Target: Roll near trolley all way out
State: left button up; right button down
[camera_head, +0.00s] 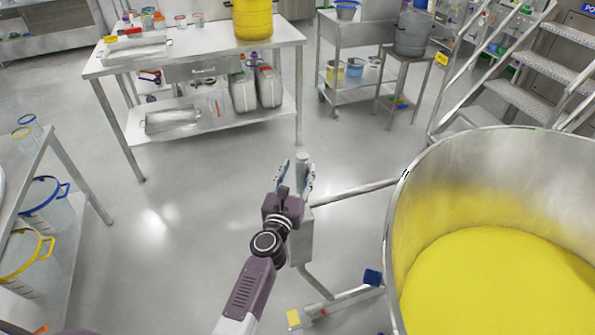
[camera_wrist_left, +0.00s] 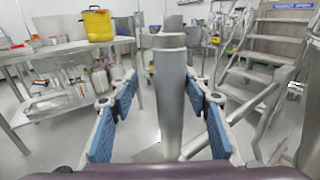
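The near trolley is a large steel bowl (camera_head: 410,190) of yellow powder (camera_head: 500,285) at the right of the head view. A steel bar (camera_head: 350,192) joins it to an upright post (camera_head: 302,158) on a floor frame (camera_head: 345,297) with blue and yellow parts at its feet. My left gripper (camera_head: 296,172) is at the post's upper part. In the left wrist view, the post (camera_wrist_left: 169,100) stands between the blue finger pads of the gripper (camera_wrist_left: 160,88), with a gap visible on each side. The gripper is open. My right gripper is not in view.
A steel table (camera_head: 210,45) with a yellow container (camera_head: 253,18) stands at the back. A shelf table (camera_head: 40,160) is at the left edge. A steel cart (camera_head: 340,30) and metal stairs (camera_head: 520,100) are behind. The floor (camera_head: 165,235) at left-centre is clear.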

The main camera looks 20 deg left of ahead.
pick_arm(q)
jog(key=shift+s, duration=0.1)
jog(key=s, duration=0.7)
jog(key=shift+s+d, duration=0.15)
jog(key=shift+d, duration=0.05)
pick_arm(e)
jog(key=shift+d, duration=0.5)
